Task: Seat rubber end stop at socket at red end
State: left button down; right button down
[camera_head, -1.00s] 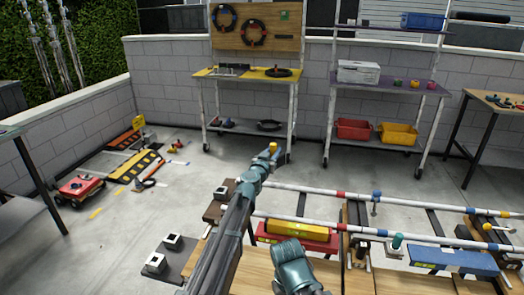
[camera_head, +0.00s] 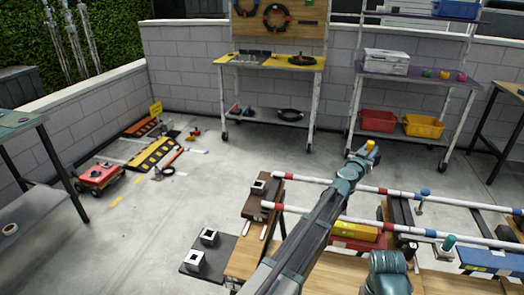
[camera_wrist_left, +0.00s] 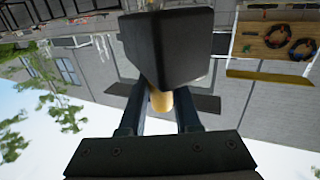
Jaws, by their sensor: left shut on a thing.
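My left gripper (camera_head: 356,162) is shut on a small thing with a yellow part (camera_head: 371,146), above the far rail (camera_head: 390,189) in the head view. In the left wrist view, the held thing shows as a black block (camera_wrist_left: 166,50) with a yellow stem (camera_wrist_left: 161,101) between the fingers; I take it to be the rubber end stop. A dark block with a white square face (camera_head: 258,187) stands by the rails' left ends. My left arm hides part of both rails. My right gripper is not seen.
A yellow-topped cart (camera_head: 268,62) and a purple shelf (camera_head: 415,75) stand behind.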

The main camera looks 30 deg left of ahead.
pick_arm(q)
jog(key=s+a+n+g+y, duration=0.1)
jog(key=s+a+n+y, duration=0.2)
jog(key=s+a, duration=0.3)
jog(key=s+a+n+g+y, duration=0.1)
jog(key=s+a+n+y, duration=0.2)
jog(key=a, duration=1.4)
jog(key=s+a+n+g+y, duration=0.2)
jog(key=s+a+n+y, duration=0.1)
jog(key=s+a+y, duration=0.5)
jog(key=s+a, duration=0.2)
jog(key=a, duration=0.2)
jog(key=shift+f+n, duration=0.2)
jog(key=shift+n, duration=0.2)
jog(key=shift+a+f+b, duration=0.1)
jog(key=shift+f+b, duration=0.15)
jog(key=shift+b, duration=0.2)
notch_tip(320, 180, down, 7)
jog(key=b, duration=0.7)
jog(key=c, duration=0.5)
grip_release()
jog(key=shift+c, duration=0.2)
jog(key=shift+s, duration=0.1)
